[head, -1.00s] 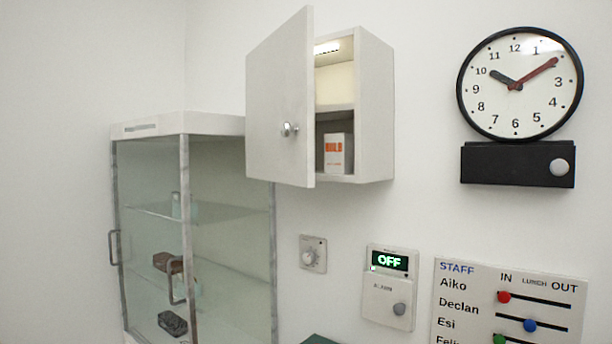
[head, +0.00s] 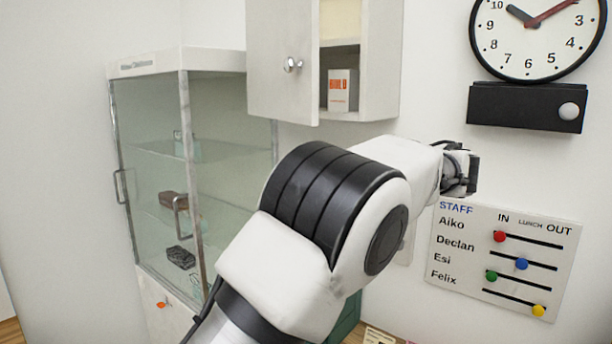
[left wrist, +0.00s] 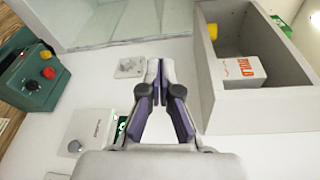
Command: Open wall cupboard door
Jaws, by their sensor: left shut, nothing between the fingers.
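The white wall cupboard (head: 380,60) hangs at the upper middle of the head view. Its door (head: 272,65), with a round silver knob (head: 292,65), stands partly open, and a small white box with orange letters (head: 340,90) shows inside. In the left wrist view the cupboard (left wrist: 280,100) is at the right, with the box (left wrist: 238,70) inside; I cannot make out the door there. My left gripper (head: 468,174) is below and right of the cupboard, apart from the door and knob. In the left wrist view it (left wrist: 160,70) is shut and empty. My right gripper is out of view.
A glass cabinet (head: 150,105) stands left of the cupboard. A clock (head: 540,35), a black box with a button (head: 525,107) and a staff board (head: 500,262) are on the wall at right. A dial (left wrist: 130,67), an alarm panel (left wrist: 90,135) and a green box (left wrist: 30,75) show in the left wrist view.

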